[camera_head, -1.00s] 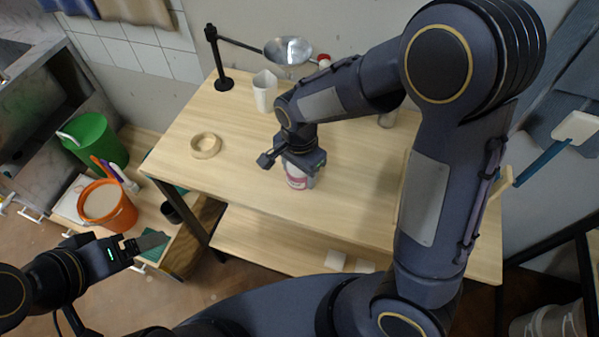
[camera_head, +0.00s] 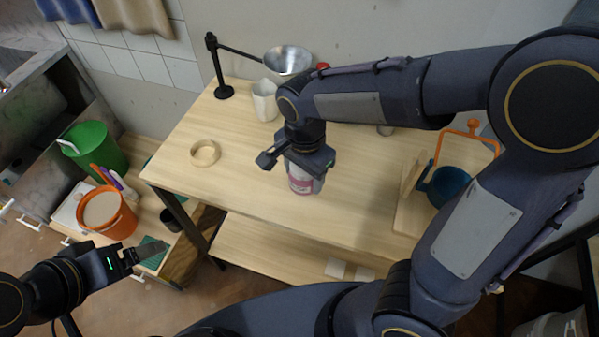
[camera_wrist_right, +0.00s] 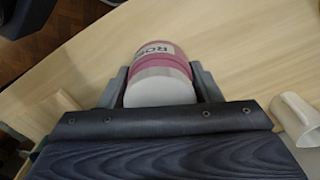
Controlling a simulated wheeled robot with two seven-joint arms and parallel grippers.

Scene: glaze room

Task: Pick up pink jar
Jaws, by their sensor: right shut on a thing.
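The pink jar (camera_head: 301,182) has a pink and white body and is in my right gripper (camera_head: 298,160) over the wooden table (camera_head: 240,185). In the right wrist view the jar (camera_wrist_right: 160,70) sits between both fingers, with a pale near end and a label reading "ROS". My right gripper is shut on it. The gripper hides the jar's upper part in the head view. I cannot tell whether its base touches the table. My left gripper (camera_head: 130,255) is at the lower left, away from the table top, and I cannot make out its jaw gap.
A blue round item (camera_head: 447,186) is at the right. The front middle is clear.

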